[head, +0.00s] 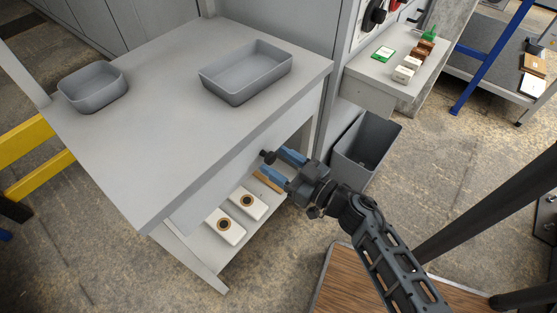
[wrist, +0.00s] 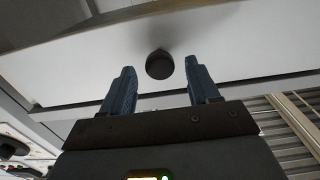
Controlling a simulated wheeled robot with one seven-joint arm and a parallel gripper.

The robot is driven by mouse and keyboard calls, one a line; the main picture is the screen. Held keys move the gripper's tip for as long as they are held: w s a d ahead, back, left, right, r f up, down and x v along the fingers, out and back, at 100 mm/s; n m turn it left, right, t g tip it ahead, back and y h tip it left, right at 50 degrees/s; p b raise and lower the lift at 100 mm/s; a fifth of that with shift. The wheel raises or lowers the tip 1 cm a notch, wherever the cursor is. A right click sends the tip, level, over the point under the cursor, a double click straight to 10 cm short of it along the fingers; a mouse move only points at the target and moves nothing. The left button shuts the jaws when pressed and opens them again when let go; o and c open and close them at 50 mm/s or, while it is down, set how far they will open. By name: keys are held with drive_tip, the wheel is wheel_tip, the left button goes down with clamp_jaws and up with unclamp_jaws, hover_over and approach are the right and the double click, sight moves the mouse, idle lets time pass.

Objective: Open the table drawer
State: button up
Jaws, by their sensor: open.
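The grey table (head: 150,150) stands at the left in the head view, with its drawer front (head: 225,170) under the top. The drawer looks shut. A round dark knob (wrist: 159,64) sits on the pale drawer front (wrist: 240,45) in the wrist view. In the head view the knob (head: 268,156) shows just beside the fingertips. My gripper (head: 281,163) is at the drawer front, with its blue fingers pointing at it. In the wrist view my gripper (wrist: 160,78) is open, with one finger on each side of the knob and gaps between.
Two grey bins, one small (head: 93,108) and one large (head: 228,92), stand on the tabletop. White boxes (head: 226,226) lie on the lower shelf. A dark grey bin (head: 365,150) stands on the floor right of the table. A side bench (head: 365,75) holds small parts.

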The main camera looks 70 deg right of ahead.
drive_tip(key=shift+w, duration=0.3)
clamp_jaws()
idle(0.5)
